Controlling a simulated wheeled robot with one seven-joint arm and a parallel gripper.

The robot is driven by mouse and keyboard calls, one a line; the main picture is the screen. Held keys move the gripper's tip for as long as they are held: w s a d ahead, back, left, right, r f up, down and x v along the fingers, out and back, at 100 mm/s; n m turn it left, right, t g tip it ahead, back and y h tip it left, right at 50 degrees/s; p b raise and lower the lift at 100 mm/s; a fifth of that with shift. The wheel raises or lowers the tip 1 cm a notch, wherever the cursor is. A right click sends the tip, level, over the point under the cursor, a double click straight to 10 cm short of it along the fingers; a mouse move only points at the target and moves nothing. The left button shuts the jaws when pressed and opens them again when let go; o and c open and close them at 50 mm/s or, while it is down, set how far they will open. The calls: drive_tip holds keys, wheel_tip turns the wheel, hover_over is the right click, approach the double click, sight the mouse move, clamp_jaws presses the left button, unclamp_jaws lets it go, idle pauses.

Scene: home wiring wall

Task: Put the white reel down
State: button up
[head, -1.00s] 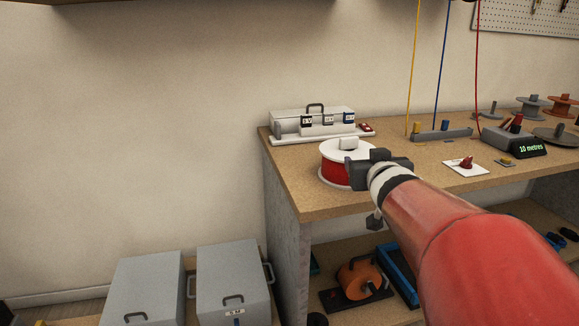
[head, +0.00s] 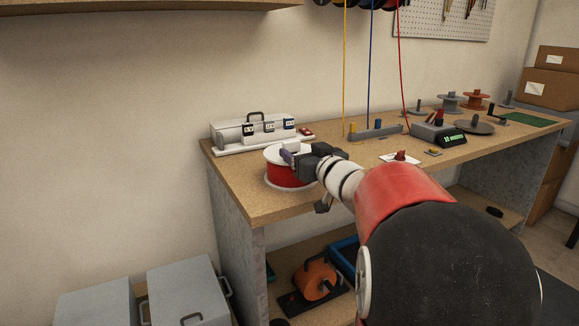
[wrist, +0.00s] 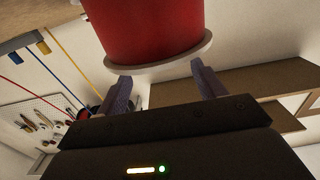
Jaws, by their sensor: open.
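The white reel (head: 275,153) has white flanges and a band of red wire around its middle. It stands upright on the workbench (head: 250,208) near the left end. My gripper (head: 290,157) is at the reel's right side, level with its upper part. In the wrist view the red wound part and one white flange of the reel (wrist: 145,25) fill the top, beyond the fingertips. The two fingers of my gripper (wrist: 160,80) are spread apart with nothing between them. Whether a fingertip touches the reel I cannot tell.
A grey case with a handle (head: 252,130) stands behind the reel. A meter with a green display (head: 440,134) and several spools stand farther right. An orange reel (head: 315,281) is on the shelf below.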

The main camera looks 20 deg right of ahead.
sight(293, 142)
drive_tip(key=w, duration=0.6)
drive_tip(key=shift+r, duration=0.3)
clamp_jaws()
